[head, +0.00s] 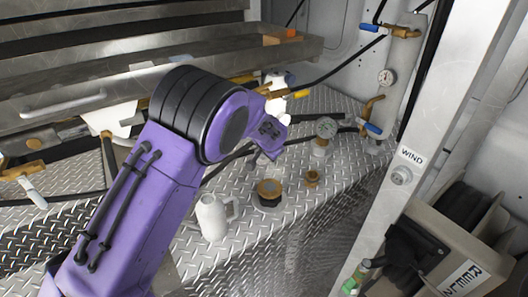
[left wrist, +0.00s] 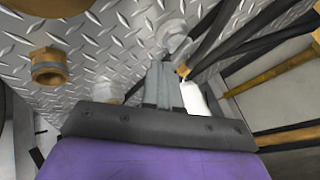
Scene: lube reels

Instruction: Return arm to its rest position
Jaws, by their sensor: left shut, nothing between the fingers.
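My left arm, purple with a black joint, comes in from the lower left in the head view. Its left gripper (head: 256,160) is small and partly hidden by the wrist, above the diamond-plate deck (head: 262,236). In the left wrist view, the grey fingers of the left gripper (left wrist: 163,72) are together and hold nothing. They point toward the deck and a round grey fitting (left wrist: 174,38); whether they touch it I cannot tell. My right gripper is not in view.
A white jug (head: 212,217), a brass-topped fitting (head: 269,192) and a smaller brass fitting (head: 312,178) stand on the deck. Metal shelves (head: 150,78) stand left; a post (head: 440,130) stands right.

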